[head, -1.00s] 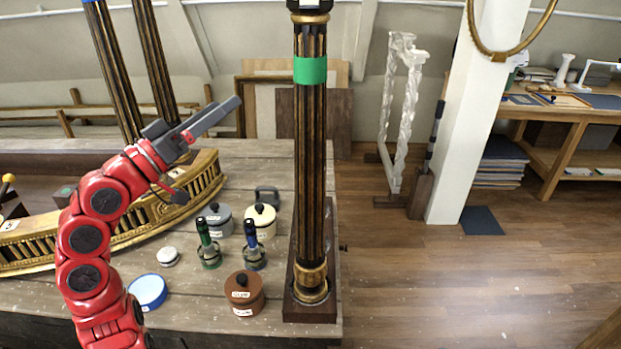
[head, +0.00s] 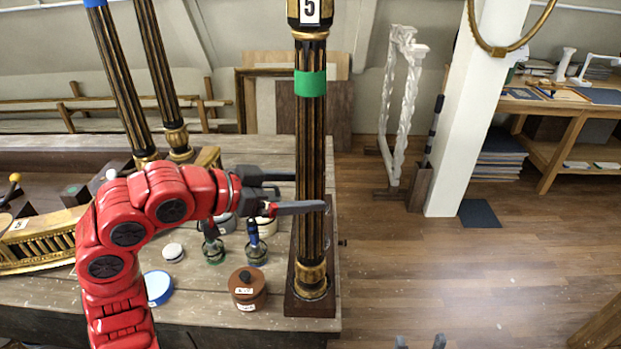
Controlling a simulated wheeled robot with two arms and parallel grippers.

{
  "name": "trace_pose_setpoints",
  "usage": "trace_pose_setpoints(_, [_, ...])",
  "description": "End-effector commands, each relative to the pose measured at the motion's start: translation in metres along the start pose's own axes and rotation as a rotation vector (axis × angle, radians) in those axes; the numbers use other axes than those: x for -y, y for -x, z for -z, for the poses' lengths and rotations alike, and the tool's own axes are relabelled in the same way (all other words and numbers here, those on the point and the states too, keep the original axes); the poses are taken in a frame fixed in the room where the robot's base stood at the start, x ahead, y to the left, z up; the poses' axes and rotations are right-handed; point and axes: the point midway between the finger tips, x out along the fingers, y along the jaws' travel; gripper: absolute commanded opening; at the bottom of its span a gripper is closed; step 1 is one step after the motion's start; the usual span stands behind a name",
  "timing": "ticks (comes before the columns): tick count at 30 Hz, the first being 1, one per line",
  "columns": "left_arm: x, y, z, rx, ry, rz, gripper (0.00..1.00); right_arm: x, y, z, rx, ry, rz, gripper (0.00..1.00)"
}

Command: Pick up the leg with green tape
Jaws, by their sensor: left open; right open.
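The leg with green tape (head: 311,130) is a tall dark fluted column with gold trim, standing upright in a dark wooden base (head: 310,303). Its green tape band (head: 310,84) is near the top, below a block marked 5. My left gripper (head: 308,192) is open at the leg's mid-height, well below the tape. One finger crosses in front of the leg; the other reaches its left edge and its tip seems hidden behind it. I cannot tell whether they touch it. Only the fingertips of my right gripper (head: 420,342) show at the bottom edge, apart and empty.
A brown glue pot (head: 247,290), a blue-rimmed lid (head: 158,287) and green and blue bottles (head: 256,247) stand on the bench left of the leg. A blue-taped leg (head: 122,80) and another stand behind. Open floor (head: 420,270) lies right.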

Motion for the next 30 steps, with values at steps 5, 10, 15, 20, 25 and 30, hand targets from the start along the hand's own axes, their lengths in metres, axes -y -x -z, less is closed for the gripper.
trace_pose_setpoints(5, [0.0,-0.015,0.0,0.002,0.001,-0.002,1.0,0.0,-0.005,0.001,0.0,0.0,0.0,0.63])
trace_pose_setpoints(10, [0.001,-0.026,0.001,0.001,0.003,-0.003,1.0,-0.001,-0.014,0.002,0.0,0.0,0.0,0.63])
trace_pose_setpoints(15, [0.003,-0.049,-0.002,0.004,0.005,-0.004,1.0,-0.001,-0.027,0.004,0.0,0.0,0.0,0.63])
trace_pose_setpoints(20, [0.003,-0.065,-0.002,-0.001,0.001,-0.001,1.0,-0.002,-0.03,0.005,0.0,0.0,0.0,0.63])
trace_pose_setpoints(25, [0.004,-0.068,-0.003,-0.002,0.0,0.001,1.0,-0.002,-0.03,0.005,0.0,0.0,0.0,0.63])
trace_pose_setpoints(30, [0.004,-0.067,-0.003,-0.001,0.0,0.001,0.89,-0.001,-0.03,0.005,0.0,0.0,0.0,0.63])
